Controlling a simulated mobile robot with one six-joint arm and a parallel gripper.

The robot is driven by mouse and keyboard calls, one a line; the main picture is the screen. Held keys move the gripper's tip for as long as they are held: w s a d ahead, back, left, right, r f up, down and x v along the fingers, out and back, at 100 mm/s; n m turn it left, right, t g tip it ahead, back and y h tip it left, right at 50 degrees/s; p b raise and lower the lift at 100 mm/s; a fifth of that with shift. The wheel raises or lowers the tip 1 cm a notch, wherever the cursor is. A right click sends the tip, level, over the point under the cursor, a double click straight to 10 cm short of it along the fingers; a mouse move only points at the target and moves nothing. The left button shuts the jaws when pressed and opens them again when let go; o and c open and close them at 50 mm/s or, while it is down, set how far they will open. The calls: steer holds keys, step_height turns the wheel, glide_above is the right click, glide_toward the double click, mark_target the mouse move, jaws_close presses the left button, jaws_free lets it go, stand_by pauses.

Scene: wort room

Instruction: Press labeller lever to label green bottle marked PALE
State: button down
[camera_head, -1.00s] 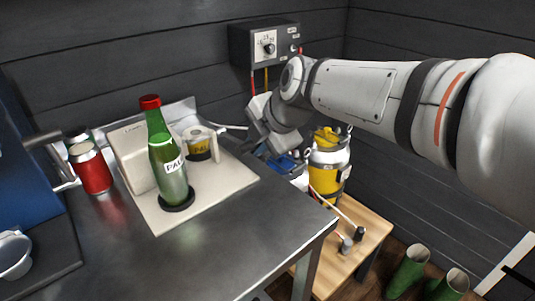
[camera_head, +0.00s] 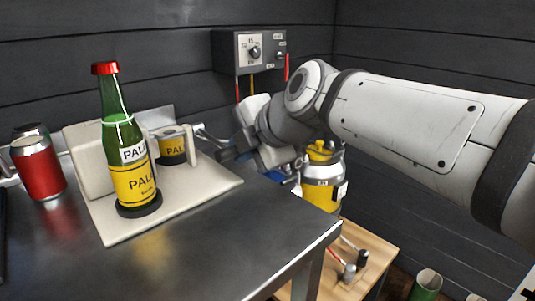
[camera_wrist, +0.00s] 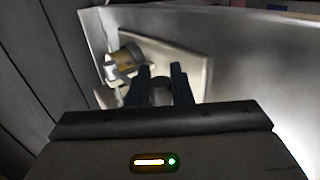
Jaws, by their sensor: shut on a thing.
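The green bottle (camera_head: 112,104) with a red cap stands upright on a dark round pad on the cream labeller (camera_head: 215,182). It bears a white PALE tag (camera_head: 133,154) and a yellow PALE label (camera_head: 135,183) below it. The labeller's yellow label roll (camera_head: 172,149) sits behind the bottle, and also shows in the wrist view (camera_wrist: 130,58). My gripper (camera_head: 224,152) is at the labeller's right rear, by its pale lever (camera_head: 207,137). In the wrist view my gripper (camera_wrist: 162,80) is shut on a dark-looking part between its fingers, apparently the lever's end.
A red can (camera_head: 37,168) stands left of the labeller on the steel counter (camera_head: 210,245). A control box (camera_head: 250,50) hangs on the back wall. A yellow and steel canister (camera_head: 321,185) stands beyond the counter's right edge, near a wooden table (camera_head: 375,262). The counter's front is clear.

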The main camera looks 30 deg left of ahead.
steer(key=shift+f, duration=0.15)
steer(key=c, duration=1.3)
jaws_free()
steer(key=shift+c, duration=0.2)
steer(key=p+v, duration=0.1)
steer(key=v, duration=0.6)
steer(key=shift+d+r, duration=0.25)
steer(key=shift+d, duration=0.1)
steer(key=shift+o, duration=0.2)
steer(key=shift+s+r+p, duration=0.1)
steer(key=shift+p, duration=0.2)
